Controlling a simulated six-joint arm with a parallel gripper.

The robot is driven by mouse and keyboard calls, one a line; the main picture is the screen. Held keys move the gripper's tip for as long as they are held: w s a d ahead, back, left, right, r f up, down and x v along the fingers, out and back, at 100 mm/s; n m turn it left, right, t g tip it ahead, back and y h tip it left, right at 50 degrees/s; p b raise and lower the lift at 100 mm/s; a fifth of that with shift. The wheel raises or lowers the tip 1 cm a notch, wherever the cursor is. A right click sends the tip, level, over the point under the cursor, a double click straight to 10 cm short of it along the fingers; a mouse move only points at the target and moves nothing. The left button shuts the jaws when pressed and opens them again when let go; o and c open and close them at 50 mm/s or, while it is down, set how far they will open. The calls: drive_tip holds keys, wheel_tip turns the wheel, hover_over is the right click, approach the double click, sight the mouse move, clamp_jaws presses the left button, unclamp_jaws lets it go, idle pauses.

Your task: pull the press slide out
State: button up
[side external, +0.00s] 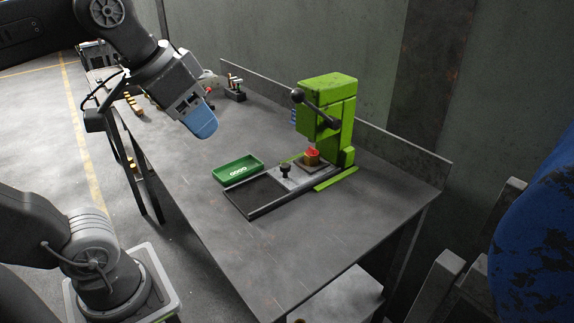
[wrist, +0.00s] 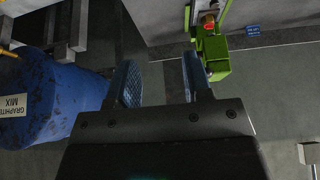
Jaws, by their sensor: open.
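The green press (side external: 340,100) stands on the dark workbench with a black ball-ended lever. Its slide (side external: 299,178) is a light plate on a dark rail track (side external: 258,196), with a black knob (side external: 285,169) on top. A small brass-coloured block with a red top (side external: 312,157) sits at the slide's inner end, under the press head. My gripper (side external: 199,121) is high above the bench, left of the press and well apart from the slide. In the wrist view my open, empty gripper (wrist: 162,82) shows two blue fingers, with part of the press (wrist: 213,50) beyond.
A green tray (side external: 238,169) lies beside the track. A blue drum (side external: 540,240) stands past the bench's right end; the wrist view shows it too (wrist: 70,95). Small fixtures (side external: 235,90) sit at the far end. The bench front is clear.

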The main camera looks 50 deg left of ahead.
drive_tip(key=shift+o, duration=1)
drive_tip(key=w+a+r+n+g, duration=0.1)
drive_tip(key=w+a+r+n, duration=0.1)
drive_tip(key=w+r, duration=0.3)
drive_tip(key=w, duration=0.3)
drive_tip(key=shift+a, duration=0.25)
drive_tip(key=n+g, duration=0.5)
drive_tip(key=n, duration=0.2)
hover_over(285, 165)
wheel_tip(285, 165, down, 5)
wheel_tip(285, 165, down, 30)
drive_tip(key=shift+r, duration=0.15)
clamp_jaws()
